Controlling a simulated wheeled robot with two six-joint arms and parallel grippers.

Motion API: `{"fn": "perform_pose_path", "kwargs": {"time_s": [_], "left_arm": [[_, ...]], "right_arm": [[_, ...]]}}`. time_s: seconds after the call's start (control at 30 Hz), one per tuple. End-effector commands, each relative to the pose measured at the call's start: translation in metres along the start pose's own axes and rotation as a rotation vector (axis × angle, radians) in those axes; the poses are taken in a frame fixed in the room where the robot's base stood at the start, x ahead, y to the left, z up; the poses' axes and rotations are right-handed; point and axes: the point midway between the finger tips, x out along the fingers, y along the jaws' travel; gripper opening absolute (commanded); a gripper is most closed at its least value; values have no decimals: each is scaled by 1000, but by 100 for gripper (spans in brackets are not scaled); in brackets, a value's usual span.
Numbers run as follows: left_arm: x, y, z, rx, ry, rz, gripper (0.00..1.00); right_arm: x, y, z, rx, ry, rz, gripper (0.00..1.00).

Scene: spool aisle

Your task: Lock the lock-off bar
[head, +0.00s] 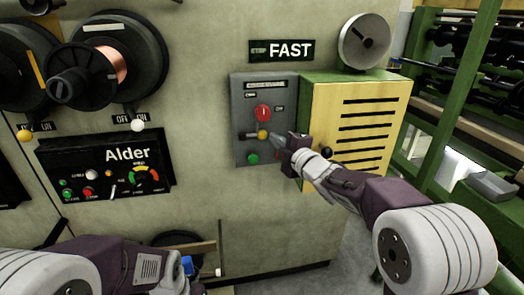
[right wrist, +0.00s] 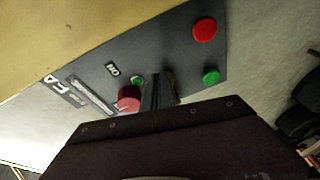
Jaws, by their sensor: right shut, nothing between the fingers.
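The grey control panel (head: 240,92) is on the pale machine wall beside a yellow louvred box. It has a red knob (head: 263,112) at its middle and a short horizontal bar with a yellow end (head: 263,134) below it. That bar looks like the lock-off bar, though I cannot read a label. My right gripper (head: 277,141) is shut and empty, its tips just right of the yellow end; contact is unclear.
A green button (head: 252,158) is low on the panel; a red one (right wrist: 204,30) shows in the wrist view. The yellow louvred box (head: 350,92) juts out at the right, close to my right forearm. Spools and the Alder panel (head: 75,182) are at the left.

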Motion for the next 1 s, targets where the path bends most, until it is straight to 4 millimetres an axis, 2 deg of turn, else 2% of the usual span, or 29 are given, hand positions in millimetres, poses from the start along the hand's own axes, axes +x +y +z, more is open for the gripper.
{"fn": "perform_pose_path", "kwargs": {"time_s": [0.2,0.4,0.8,0.87,0.9,0.97,1.0], "left_arm": [[-2,0,0,0,0,0,0],[-4,0,0,0,0,0,0],[-4,0,0,0,0,0,0],[-3,0,0,0,0,0,0],[-3,0,0,0,0,0,0],[-3,0,0,0,0,0,0],[-3,0,0,0,0,0,0]], "right_arm": [[-46,2,0,-1,-2,3,0],[-73,1,0,0,-1,3,0],[-78,1,-1,-1,2,3,0],[-82,-9,0,23,-9,-13,0],[-86,-22,8,63,-48,-41,0],[-97,-52,28,170,-148,-114,0],[-108,-80,44,273,-237,-177,0]]}}
